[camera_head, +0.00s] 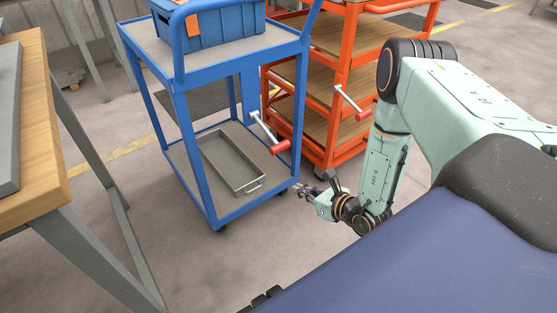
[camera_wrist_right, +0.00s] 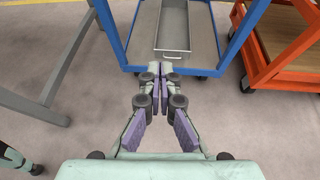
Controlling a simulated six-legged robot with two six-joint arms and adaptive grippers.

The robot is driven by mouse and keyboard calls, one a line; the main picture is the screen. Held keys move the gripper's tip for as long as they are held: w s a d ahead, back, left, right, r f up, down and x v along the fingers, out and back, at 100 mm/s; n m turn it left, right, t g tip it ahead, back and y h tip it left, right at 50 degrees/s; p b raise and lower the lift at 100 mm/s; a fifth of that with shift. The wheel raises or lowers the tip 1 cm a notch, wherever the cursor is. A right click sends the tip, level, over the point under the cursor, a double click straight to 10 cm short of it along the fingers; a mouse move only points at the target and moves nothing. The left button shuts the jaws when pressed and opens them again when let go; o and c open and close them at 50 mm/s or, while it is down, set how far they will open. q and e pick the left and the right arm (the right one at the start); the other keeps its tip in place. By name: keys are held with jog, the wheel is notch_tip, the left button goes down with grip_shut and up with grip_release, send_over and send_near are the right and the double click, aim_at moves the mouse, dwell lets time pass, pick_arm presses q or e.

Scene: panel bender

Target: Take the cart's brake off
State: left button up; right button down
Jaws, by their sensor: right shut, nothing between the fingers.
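The blue cart (camera_head: 240,63) stands in the middle of the head view. A grey lever with a red grip (camera_head: 281,147) sticks out from its right side, angled down to the right. My right gripper (camera_head: 303,191) is below that red grip, near the cart's lower front right corner, and apart from the lever. In the right wrist view the gripper's fingertips (camera_wrist_right: 160,70) meet, shut and empty, in front of the cart's lower rail (camera_wrist_right: 200,72). The lever does not show in the wrist view. My left gripper is not in the head view.
An orange cart (camera_head: 352,45) with a similar red-gripped lever (camera_head: 363,115) stands close at the right. A blue bin (camera_head: 220,32) sits on the blue cart's top, a grey tray (camera_head: 232,163) on its lower shelf. A wooden bench (camera_head: 32,120) is at the left.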

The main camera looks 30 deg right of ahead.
jog(key=shift+w+d+r+m+t+h, duration=0.15)
jog(key=shift+w+d+r+t+h, duration=0.1)
jog(key=shift+w+d+r+t, duration=0.25)
jog(key=shift+w+d+r+m+t+h, duration=0.15)
jog(key=shift+d+r+t+h, duration=0.25)
jog(key=shift+r, duration=0.3)
jog(key=f+b+x, duration=0.1)
jog(key=b+x, duration=0.3)
jog(key=x, duration=0.5)
jog(key=shift+y, duration=0.25)
jog(key=shift+w+a+r, duration=0.1)
jog(key=shift+w+r, duration=0.05)
jog(key=shift+r, duration=0.95)
jog(key=shift+w+a+r, duration=0.1)
jog(key=shift+w+r, duration=0.1)
jog(key=shift+r, duration=0.95)
jog(key=shift+d, duration=0.15)
